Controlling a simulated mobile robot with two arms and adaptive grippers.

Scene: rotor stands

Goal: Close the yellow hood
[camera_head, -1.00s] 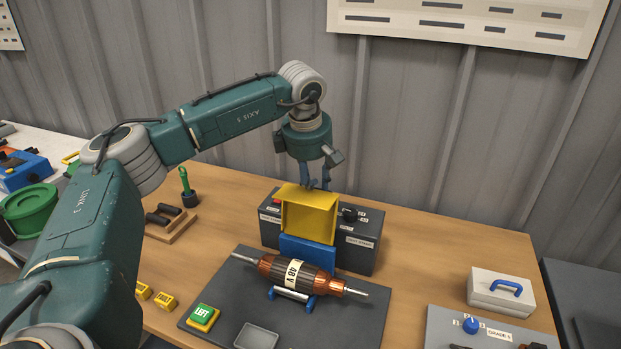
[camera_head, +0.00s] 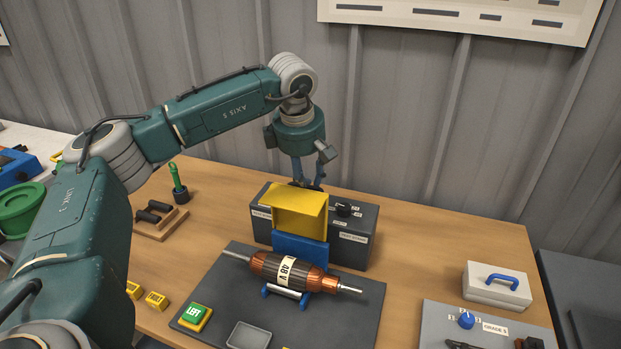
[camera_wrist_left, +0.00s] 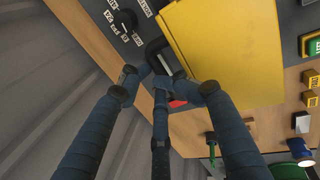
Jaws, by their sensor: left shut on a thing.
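The yellow hood (camera_head: 302,206) stands raised on the blue block (camera_head: 300,250) at the front of the dark grey test stand (camera_head: 357,235), its hollow side facing forward. In the left wrist view the hood's yellow panel (camera_wrist_left: 225,50) fills the upper right, with a black handle (camera_wrist_left: 154,52) at its edge. My left gripper (camera_head: 307,186) reaches down behind the hood's top edge. In the wrist view its fingers (camera_wrist_left: 163,85) close together on the handle; the exact contact is partly hidden. My right gripper is not in view.
A copper-wound rotor (camera_head: 288,270) lies on a blue cradle on the dark mat (camera_head: 225,275) in front of the hood. A green button (camera_head: 195,313) and grey tray (camera_head: 249,336) are nearby. A white case (camera_head: 497,287) stands at right. A green-handled tool (camera_head: 177,180) stands left.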

